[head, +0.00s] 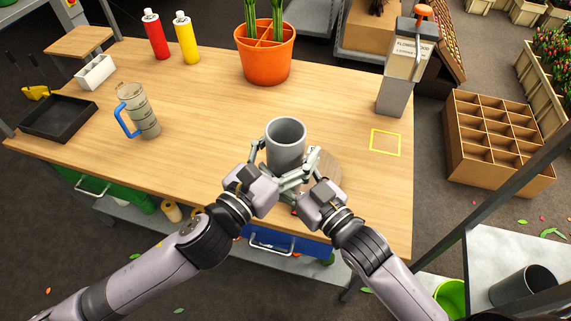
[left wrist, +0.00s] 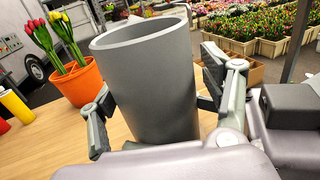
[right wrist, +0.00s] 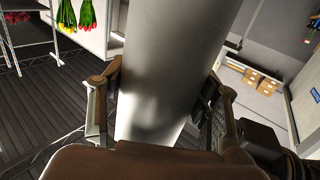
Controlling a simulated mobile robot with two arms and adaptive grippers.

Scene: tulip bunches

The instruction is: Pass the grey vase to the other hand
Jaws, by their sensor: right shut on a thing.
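The grey vase (head: 286,133) is upright at the front of the table, between my two grippers. My right gripper (head: 284,172) is shut on it; in the right wrist view the vase (right wrist: 165,75) fills the space between its fingers. My left gripper (head: 289,166) has its fingers on both sides of the same vase, as the left wrist view shows with the vase (left wrist: 150,85) between them. Whether the left fingers press on it or stand slightly apart, I cannot tell. The vase's lower part is hidden by the grippers in the head view.
A round wooden board (head: 328,170) lies just right of the grippers. A yellow square outline (head: 385,142) and a grey dispenser (head: 402,85) are further right. An orange pot (head: 264,62) stands behind, a blue-handled jug (head: 143,115) and black tray (head: 60,118) left. The table's middle is clear.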

